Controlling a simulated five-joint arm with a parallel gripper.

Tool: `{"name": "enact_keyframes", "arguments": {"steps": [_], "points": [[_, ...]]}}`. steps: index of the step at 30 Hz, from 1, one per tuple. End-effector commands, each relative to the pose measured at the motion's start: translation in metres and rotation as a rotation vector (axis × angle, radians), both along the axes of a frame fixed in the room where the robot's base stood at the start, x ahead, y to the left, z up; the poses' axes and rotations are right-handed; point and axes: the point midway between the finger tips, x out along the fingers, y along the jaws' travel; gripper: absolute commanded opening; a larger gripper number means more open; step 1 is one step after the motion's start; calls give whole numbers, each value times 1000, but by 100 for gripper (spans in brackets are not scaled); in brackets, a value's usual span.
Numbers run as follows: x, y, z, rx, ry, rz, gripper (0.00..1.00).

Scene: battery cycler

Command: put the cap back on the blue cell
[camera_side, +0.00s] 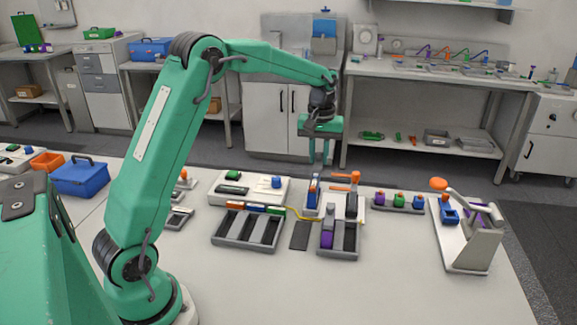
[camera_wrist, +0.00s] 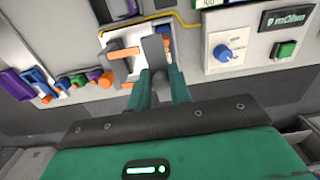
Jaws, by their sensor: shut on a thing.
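My gripper (camera_side: 322,162) hangs with its fingers pointing down, above the orange-armed fixture. In the wrist view my gripper (camera_wrist: 160,88) is shut on a small grey piece, mostly hidden between the fingers. It may be the cap, but I cannot tell for sure. A blue upright piece (camera_side: 313,190), apparently the blue cell, stands at the left of the fixture (camera_side: 345,178), below my fingertips and apart from them. The fixture's orange arms (camera_wrist: 122,53) show left of my fingers in the wrist view. A dark grey slab (camera_wrist: 153,50) stands just beyond the fingertips.
A rack (camera_side: 398,206) with purple, green and blue pieces stands right of the fixture. A press (camera_side: 475,245) with an orange knob is farther right. A tray with a purple piece (camera_side: 327,239) and a slotted tray (camera_side: 247,235) lie in front. A meter box (camera_side: 243,188) is left.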

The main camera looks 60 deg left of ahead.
Motion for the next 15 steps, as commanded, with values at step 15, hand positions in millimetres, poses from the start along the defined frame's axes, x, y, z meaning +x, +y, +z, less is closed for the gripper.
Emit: {"name": "enact_keyframes", "arguments": {"steps": [15], "points": [[8,24,3,0,0,-26,0]]}}
